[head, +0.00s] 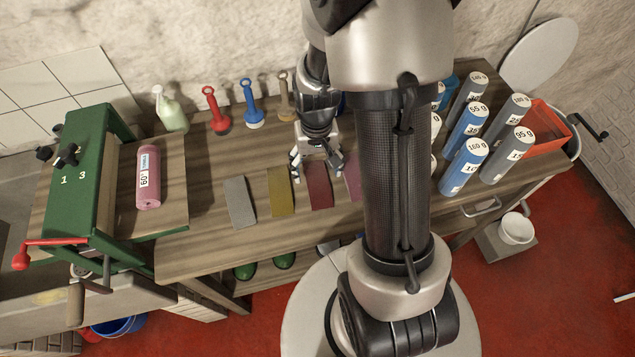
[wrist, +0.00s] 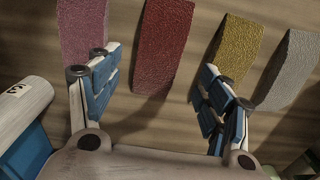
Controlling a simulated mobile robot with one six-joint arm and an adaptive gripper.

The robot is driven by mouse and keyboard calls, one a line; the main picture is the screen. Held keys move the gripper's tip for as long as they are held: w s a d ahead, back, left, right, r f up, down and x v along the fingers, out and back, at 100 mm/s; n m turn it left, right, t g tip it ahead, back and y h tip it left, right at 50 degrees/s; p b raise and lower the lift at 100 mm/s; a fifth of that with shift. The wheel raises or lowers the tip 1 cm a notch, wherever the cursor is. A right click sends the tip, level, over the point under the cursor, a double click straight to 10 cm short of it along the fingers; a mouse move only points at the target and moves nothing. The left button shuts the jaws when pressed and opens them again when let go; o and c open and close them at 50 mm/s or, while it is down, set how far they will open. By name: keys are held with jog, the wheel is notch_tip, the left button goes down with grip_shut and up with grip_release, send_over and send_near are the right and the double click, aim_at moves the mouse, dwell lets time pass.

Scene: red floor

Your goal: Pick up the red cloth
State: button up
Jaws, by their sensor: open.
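The red cloth (head: 319,187) is a dark red strip lying flat on the wooden table in the head view, between a yellow cloth (head: 281,192) and a pink cloth (head: 353,182). In the wrist view the red cloth (wrist: 161,45) lies ahead of the jaws, between the two fingers and nearer the left one. My gripper (head: 316,168) is open and empty, above the table at the far end of the red cloth. In the wrist view my gripper (wrist: 160,95) shows its blue-padded fingers wide apart. The far end of the red cloth is partly hidden by my gripper in the head view.
A grey cloth (head: 239,202) lies left of the yellow one. Several blue and grey cylinders (head: 466,160) stand at the right by a red bin (head: 545,130). Red (head: 216,112) and blue (head: 250,106) ringed objects stand behind. A green press (head: 90,180) with a pink roll (head: 148,178) is at left.

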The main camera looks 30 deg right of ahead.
aim_at(318, 180)
notch_tip(318, 180, down, 5)
jog(key=shift+s+d+r+b, duration=0.1)
jog(key=shift+b, duration=0.95)
jog(key=shift+c, duration=0.2)
jog(key=c, duration=1.2)
